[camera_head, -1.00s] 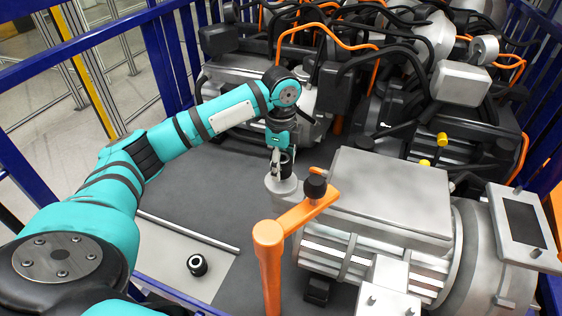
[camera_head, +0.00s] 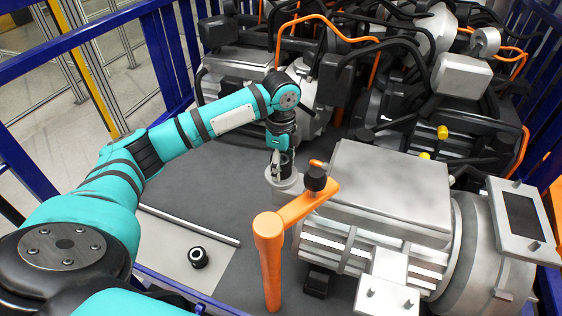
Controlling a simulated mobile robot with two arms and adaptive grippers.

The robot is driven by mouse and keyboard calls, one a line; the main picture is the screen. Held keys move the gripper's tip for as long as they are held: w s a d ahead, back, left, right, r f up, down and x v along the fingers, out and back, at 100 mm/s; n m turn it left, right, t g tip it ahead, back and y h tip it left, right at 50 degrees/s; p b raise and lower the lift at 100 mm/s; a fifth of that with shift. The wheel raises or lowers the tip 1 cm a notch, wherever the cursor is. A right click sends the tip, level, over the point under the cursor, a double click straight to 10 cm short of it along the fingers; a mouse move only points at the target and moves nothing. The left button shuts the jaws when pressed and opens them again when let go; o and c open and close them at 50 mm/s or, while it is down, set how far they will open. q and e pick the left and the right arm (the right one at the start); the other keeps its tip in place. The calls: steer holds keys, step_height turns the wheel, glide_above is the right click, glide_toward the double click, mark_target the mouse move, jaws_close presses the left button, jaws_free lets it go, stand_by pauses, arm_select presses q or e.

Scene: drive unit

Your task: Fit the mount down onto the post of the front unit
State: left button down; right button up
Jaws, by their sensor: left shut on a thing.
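A pale grey round piece (camera_head: 284,181) lies directly below the fingertips, beside the unit's left end. I cannot tell whether it is the post or whether the held piece touches it. My right gripper is not in view.
An orange post with an arm (camera_head: 268,250) and a black knob (camera_head: 316,180) stands close to the right of the gripper. A black ring (camera_head: 198,257) and a thin rod (camera_head: 188,226) lie on the left floor. Engines and cables (camera_head: 330,75) crowd the back. Blue rails surround the area.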

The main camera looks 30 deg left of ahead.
arm_select(q)
steer(key=shift+c, duration=2.3)
jaws_free()
step_height(320, 180, up, 12)
step_height(320, 180, up, 6)
